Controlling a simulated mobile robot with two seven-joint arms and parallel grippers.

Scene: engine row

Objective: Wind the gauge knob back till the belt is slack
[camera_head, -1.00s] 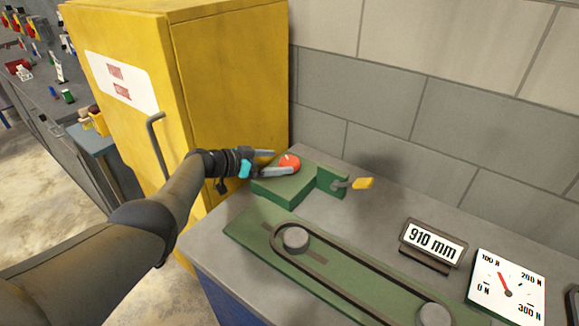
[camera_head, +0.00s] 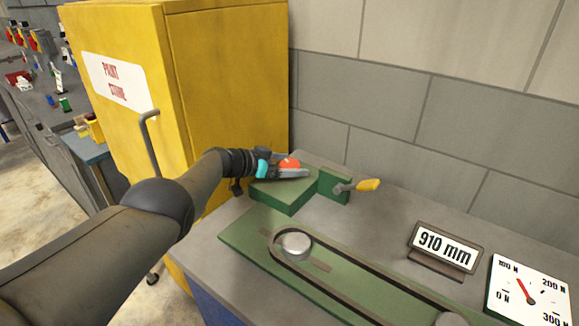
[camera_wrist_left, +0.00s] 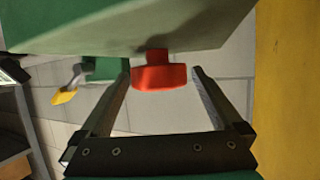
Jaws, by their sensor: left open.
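The red knob (camera_head: 289,164) sits on top of the green gauge block (camera_head: 286,192) on the bench. My left gripper (camera_head: 290,166) is at the knob, one finger on each side of it. In the left wrist view the knob (camera_wrist_left: 159,76) lies between the two open fingers (camera_wrist_left: 160,82), with gaps showing on both sides. The dark belt (camera_head: 345,272) runs around a grey pulley (camera_head: 296,245) and a second pulley at the bottom edge. My right gripper is not in view.
A yellow-handled lever (camera_head: 366,186) sticks out right of the block. A sign reading 910 mm (camera_head: 444,248) stands behind the belt. A yellow cabinet (camera_head: 225,90) is close to my left arm. The grey wall (camera_head: 440,120) bounds the bench at the back.

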